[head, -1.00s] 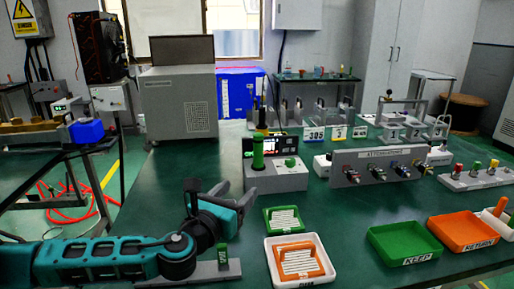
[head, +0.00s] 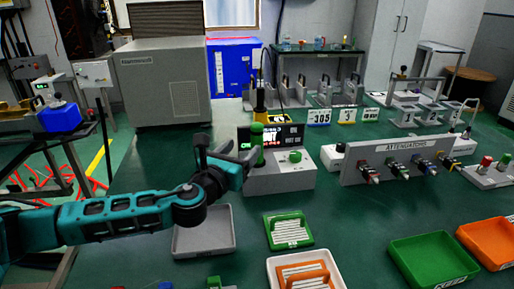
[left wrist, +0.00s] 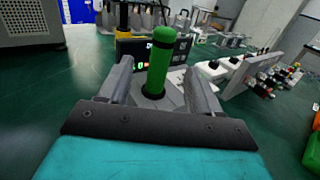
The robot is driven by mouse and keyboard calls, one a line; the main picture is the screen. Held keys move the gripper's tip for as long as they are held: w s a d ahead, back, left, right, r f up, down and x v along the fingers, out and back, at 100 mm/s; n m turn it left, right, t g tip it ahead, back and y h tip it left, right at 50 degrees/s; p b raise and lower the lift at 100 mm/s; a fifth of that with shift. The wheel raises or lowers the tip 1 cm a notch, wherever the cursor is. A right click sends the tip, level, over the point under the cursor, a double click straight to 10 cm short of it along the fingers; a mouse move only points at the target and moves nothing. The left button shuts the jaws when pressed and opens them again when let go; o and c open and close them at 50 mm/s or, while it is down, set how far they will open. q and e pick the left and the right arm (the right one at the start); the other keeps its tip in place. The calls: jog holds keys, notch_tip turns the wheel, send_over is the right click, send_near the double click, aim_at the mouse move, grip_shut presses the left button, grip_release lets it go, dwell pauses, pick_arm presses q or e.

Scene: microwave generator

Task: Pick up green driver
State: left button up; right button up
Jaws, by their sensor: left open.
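The green driver (head: 257,143) stands upright in the grey box with a display panel (head: 285,178) in the middle of the bench. In the left wrist view the driver (left wrist: 160,66) has a green handle with a black band near its top. My left gripper (head: 240,163) is open at the driver in the head view. In the left wrist view the fingers of the left gripper (left wrist: 157,80) are spread either side of the handle, with a gap on each side. The driver's lower end is hidden in the box. My right gripper is not in view.
A grey tray (head: 204,252) lies below my left arm. A green rack (head: 289,245) and a white tray with an orange rack (head: 277,265) lie in front. The attenuator panel (head: 400,159) with knobs stands to the right, beyond a green bin (head: 434,286).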

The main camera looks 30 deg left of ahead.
aim_at(254, 139)
pick_arm(q)
jog(key=w+b, duration=0.1)
jog(key=w, duration=0.8)
jog(key=shift+f, duration=0.2)
jog(key=shift+c, duration=0.3)
jog(key=shift+a, duration=0.1)
jog(key=c, duration=1)
jog(key=shift+r, duration=0.1)
jog(key=shift+c, duration=0.3)
